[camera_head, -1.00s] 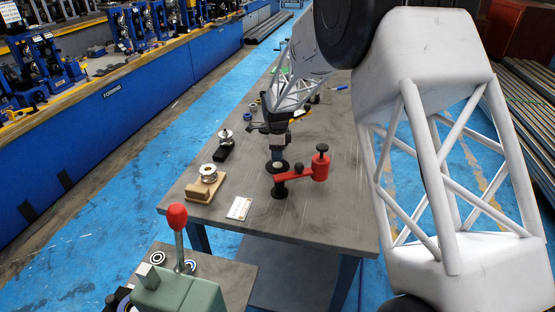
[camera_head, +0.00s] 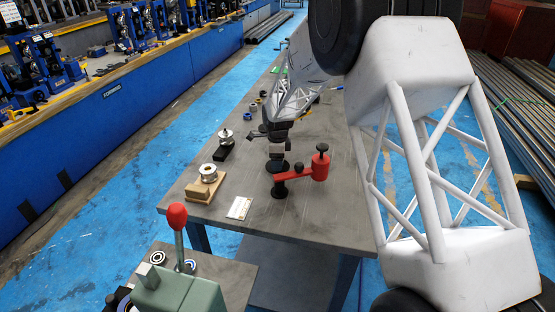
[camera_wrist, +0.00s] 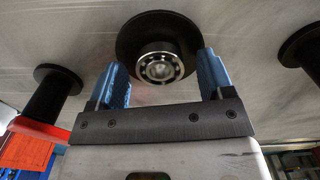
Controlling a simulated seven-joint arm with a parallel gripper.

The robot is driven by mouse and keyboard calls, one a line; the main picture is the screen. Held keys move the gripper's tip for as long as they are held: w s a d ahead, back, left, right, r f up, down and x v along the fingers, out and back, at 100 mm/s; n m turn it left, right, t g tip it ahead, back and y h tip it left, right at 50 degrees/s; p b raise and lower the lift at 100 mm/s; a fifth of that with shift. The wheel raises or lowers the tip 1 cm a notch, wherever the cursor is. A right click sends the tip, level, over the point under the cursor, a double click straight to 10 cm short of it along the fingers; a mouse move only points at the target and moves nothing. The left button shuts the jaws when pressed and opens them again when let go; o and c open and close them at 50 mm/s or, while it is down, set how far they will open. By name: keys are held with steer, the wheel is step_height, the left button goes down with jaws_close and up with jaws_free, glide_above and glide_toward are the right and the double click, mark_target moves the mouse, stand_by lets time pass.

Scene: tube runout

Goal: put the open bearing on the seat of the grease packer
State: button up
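My gripper (camera_wrist: 162,85) has two blue fingers spread apart, with a gap on each side of the open bearing (camera_wrist: 160,66). The bearing shows its balls and sits at the middle of a round black part (camera_wrist: 128,40). In the head view my gripper (camera_head: 278,158) is just above a black disc (camera_head: 278,167) on the grey table, and the bearing is hidden there. A red arm with black knobs (camera_head: 300,174) stands beside the disc. I cannot tell for certain which part is the grease packer's seat.
A metal part on a wooden block (camera_head: 207,174), a metal part on a black block (camera_head: 226,137) and a white card (camera_head: 239,208) lie to the left on the table. A green machine with a red-knobbed lever (camera_head: 177,216) stands in front. Another black disc (camera_wrist: 303,45) is at right in the wrist view.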

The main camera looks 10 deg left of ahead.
steer(key=shift+r, duration=0.1)
step_height(320, 180, up, 12)
stand_by(1.0)
stand_by(0.7)
steer(key=s+d+r+n, duration=0.2)
steer(key=s+d+r, duration=0.3)
steer(key=s+d, duration=0.25)
steer(key=s+d+r+n+t, duration=0.1)
steer(key=s+d+r+n, duration=0.2)
steer(key=s+d+r, duration=0.45)
steer(key=s+d+r+n, duration=0.25)
steer(key=s+d, duration=0.25)
steer(key=d, duration=0.5)
steer(key=s+d+f+n, duration=0.1)
steer(key=s+d+n, duration=0.3)
steer(key=s, duration=1)
steer(key=s+d+f+n+t, duration=0.1)
steer(key=s+d+n, duration=0.3)
steer(key=s+d, duration=0.7)
steer(key=s, duration=0.3)
steer(key=shift+s+t, duration=0.25)
steer(key=shift+t, duration=0.05)
